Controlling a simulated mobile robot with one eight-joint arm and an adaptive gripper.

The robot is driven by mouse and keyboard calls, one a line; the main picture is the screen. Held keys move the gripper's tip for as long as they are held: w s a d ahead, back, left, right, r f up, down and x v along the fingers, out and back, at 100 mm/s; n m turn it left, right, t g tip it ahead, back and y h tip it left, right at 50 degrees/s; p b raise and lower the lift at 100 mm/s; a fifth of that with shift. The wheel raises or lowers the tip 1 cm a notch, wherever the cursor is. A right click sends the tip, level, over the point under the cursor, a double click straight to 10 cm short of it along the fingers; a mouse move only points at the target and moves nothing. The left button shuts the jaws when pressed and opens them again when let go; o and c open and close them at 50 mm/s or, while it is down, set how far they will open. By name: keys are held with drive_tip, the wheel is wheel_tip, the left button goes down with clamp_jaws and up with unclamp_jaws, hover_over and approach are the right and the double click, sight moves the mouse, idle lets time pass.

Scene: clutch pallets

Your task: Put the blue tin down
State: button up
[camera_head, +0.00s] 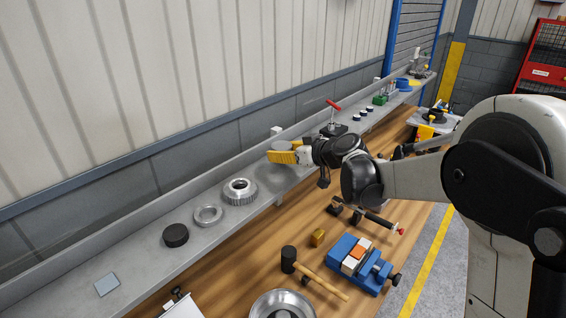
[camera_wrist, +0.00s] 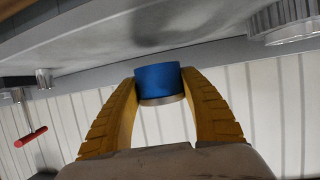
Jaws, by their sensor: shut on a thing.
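The blue tin (camera_wrist: 162,78) is held between the two yellow fingers of my gripper (camera_wrist: 160,88) in the wrist view. Its blue side faces the camera, with a pale rim at one end. In the head view my gripper (camera_head: 284,156) is over the long grey shelf (camera_head: 140,258), and the fingers hide most of the tin. The tin appears to be above the shelf surface, but the exact gap cannot be told. A round grey patch (camera_head: 275,178) shows on the shelf just below the gripper.
A toothed metal gear (camera_head: 239,191), a metal ring (camera_head: 208,215) and a black puck (camera_head: 176,235) stand on the shelf left of my gripper. A red-handled tool (camera_head: 333,106) is behind it. A wooden bench with a blue vice (camera_head: 357,263) and a mallet lies below.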

sight(283, 169)
drive_tip(key=shift+f+b, duration=0.3)
drive_tip(key=shift+f, duration=1.35)
drive_tip(key=shift+f, duration=0.25)
drive_tip(key=o, duration=1.2)
drive_tip(key=shift+r, duration=0.1)
